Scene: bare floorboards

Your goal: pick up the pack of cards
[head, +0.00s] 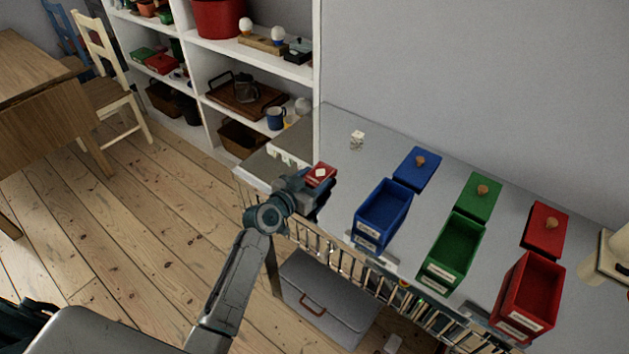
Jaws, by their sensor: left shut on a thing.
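The pack of cards (320,174) is a small red box with a white diamond mark on its face. It shows at the fingers of my left gripper (315,186), near the left end of the grey table top. My left gripper is shut on the pack, and its fingers hide part of it. I cannot tell whether the pack still touches the table top. My right gripper is not in view.
Open blue (383,215), green (453,249) and red (530,297) boxes stand on the grey table (345,175), their lids behind them. A small white item (357,138) stands at the back. A white shelf unit (318,60) is at the left.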

